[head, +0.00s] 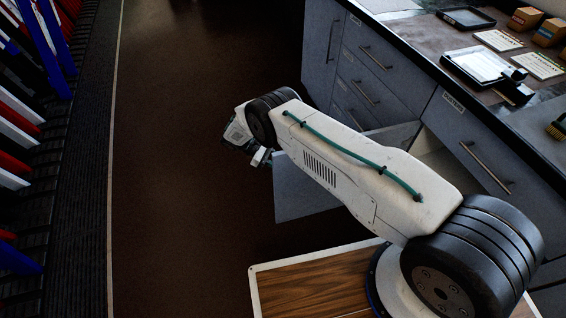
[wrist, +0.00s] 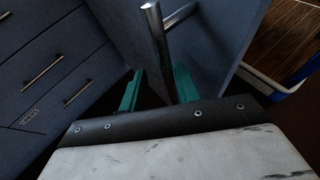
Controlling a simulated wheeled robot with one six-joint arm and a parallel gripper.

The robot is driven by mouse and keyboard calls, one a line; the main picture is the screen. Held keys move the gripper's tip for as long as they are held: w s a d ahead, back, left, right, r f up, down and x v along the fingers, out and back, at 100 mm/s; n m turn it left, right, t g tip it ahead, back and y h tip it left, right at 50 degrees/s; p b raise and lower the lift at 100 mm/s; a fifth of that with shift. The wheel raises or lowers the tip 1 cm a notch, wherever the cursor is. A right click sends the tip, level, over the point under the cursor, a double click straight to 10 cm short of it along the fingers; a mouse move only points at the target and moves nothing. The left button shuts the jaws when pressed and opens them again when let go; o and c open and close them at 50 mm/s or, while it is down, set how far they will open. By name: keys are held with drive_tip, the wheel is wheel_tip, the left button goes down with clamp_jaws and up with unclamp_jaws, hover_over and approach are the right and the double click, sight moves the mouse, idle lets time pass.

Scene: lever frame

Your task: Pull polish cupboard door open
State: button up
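The cupboard door (head: 303,190) is a grey-blue panel standing well open, swung out from the cabinet row into the aisle. No label on it can be read. In the wrist view the door panel (wrist: 215,45) carries a metal bar handle (wrist: 154,30). My gripper (head: 262,157) is at the door's outer edge. In the wrist view its two green fingers (wrist: 158,88) stand apart on either side of the bar. A gap shows between the bar and the left finger; I cannot tell whether the right finger touches it. My arm hides part of the door and cupboard opening.
Grey drawers (head: 372,82) with bar handles line the right, below a worktop (head: 530,105) holding trays, cards and boxes. Another labelled front with a handle (head: 485,167) is nearer me. The dark aisle floor (head: 190,180) is clear.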

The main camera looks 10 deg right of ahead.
drive_tip(key=v, duration=0.7)
drive_tip(key=shift+w+a, duration=0.2)
drive_tip(key=shift+a, duration=0.15)
drive_tip(key=shift+r, duration=0.1)
